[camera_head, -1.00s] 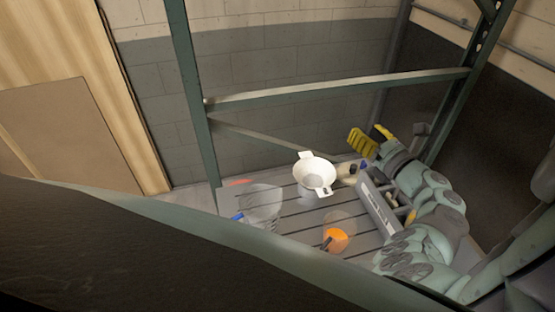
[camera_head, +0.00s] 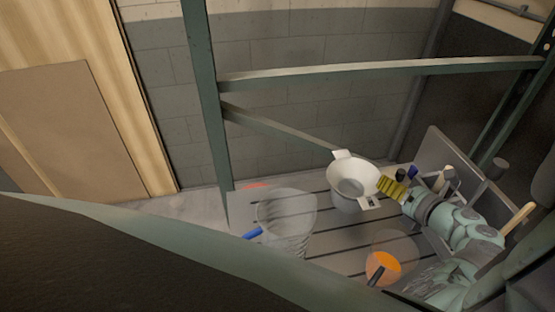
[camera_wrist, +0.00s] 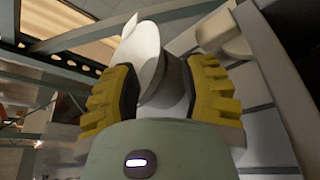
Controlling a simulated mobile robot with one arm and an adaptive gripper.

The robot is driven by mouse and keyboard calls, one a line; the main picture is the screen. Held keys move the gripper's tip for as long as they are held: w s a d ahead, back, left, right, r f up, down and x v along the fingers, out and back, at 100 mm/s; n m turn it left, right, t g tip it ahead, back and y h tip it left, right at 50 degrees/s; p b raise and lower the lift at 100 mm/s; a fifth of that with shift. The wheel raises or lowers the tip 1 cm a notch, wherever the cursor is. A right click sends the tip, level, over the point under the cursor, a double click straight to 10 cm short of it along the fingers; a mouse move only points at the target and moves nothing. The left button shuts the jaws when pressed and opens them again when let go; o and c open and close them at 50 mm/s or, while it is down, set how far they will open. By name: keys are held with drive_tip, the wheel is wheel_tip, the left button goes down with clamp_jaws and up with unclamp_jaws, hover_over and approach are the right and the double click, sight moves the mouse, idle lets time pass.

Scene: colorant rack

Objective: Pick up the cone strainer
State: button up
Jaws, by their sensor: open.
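The cone strainer (camera_head: 352,175) is a white bowl with two flat tabs on its rim, on the slatted rack shelf in the head view. A pale body shows under its rim; I cannot tell if it is the cone or a separate container. My gripper (camera_head: 391,188), with yellow ridged fingers, is at the strainer's right side. In the wrist view the white strainer (camera_wrist: 143,50) lies between and beyond the open fingers of my gripper (camera_wrist: 163,88). Contact between fingers and strainer cannot be made out.
A clear container (camera_head: 288,215) with a blue-handled item (camera_head: 253,233) stands left on the shelf. A clear cup with orange contents (camera_head: 384,264) stands in front. A grey caddy with bottles (camera_head: 447,178) is behind my arm on the right. A green rack beam (camera_head: 380,71) crosses behind.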

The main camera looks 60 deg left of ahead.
sight(376, 175)
drive_tip(key=shift+x, duration=2.95)
drive_tip(key=shift+s, duration=0.1)
clamp_jaws()
